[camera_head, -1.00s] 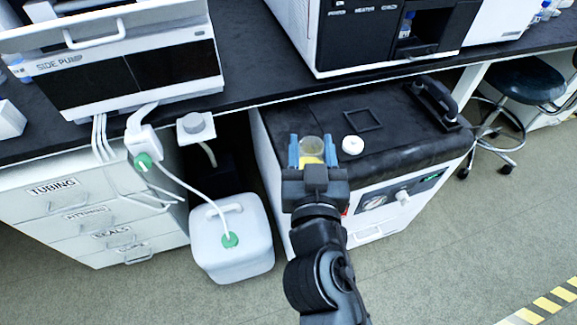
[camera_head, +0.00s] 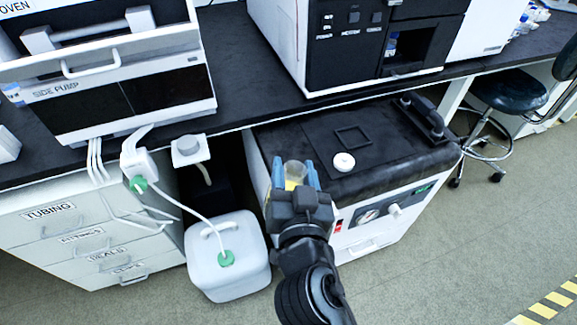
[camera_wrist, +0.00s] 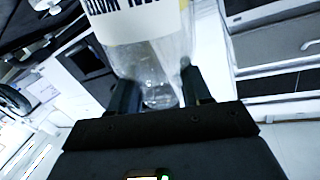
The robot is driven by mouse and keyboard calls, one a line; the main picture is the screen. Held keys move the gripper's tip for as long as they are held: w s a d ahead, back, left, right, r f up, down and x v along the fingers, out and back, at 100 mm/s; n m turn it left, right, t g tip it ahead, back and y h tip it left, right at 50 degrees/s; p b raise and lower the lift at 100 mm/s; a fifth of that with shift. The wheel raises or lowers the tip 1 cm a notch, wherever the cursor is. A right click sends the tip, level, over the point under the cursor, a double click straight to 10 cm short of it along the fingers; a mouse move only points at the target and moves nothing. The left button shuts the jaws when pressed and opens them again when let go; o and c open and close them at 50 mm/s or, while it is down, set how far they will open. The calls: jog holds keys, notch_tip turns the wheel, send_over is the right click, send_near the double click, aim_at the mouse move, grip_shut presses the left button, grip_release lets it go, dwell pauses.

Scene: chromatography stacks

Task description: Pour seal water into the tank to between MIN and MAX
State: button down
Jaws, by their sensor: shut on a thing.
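My gripper (camera_head: 296,186) is shut on a clear bottle (camera_head: 294,170) with a yellowish band, held at the front left edge of the pump unit. In the wrist view the bottle (camera_wrist: 155,65) stands between the fingers; its white label has dark lettering, cut off by the frame. The pump unit (camera_head: 385,228) under the bench is white with a black top. A round white cap (camera_head: 344,161) sits on that top, to the right of the bottle. A dark square frame (camera_head: 352,138) lies behind the cap. No MIN or MAX marks can be read.
A white jerrycan (camera_head: 230,272) with a green cap and tube stands on the floor left of my arm. The bench top (camera_head: 262,104) overhangs the unit's rear. A black handle (camera_head: 428,120) is at the unit's right end. A stool (camera_head: 507,92) stands at right.

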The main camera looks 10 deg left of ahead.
jog(key=shift+w+d+r+m+p, duration=0.15)
jog(key=shift+w+d+m+p, duration=0.15)
jog(key=shift+d+m+p, duration=0.4)
jog(key=shift+a+f, duration=0.15)
jog(key=shift+f, duration=0.05)
jog(key=shift+r, duration=0.1)
jog(key=shift+w+d+m, duration=0.2)
jog(key=shift+d+m, duration=0.15)
jog(key=shift+m, duration=0.05)
jog(key=shift+d, duration=0.1)
jog(key=shift+w+d+f+m+g, duration=0.1)
jog(key=shift+f+m+g, duration=0.2)
jog(key=shift+m, duration=0.3)
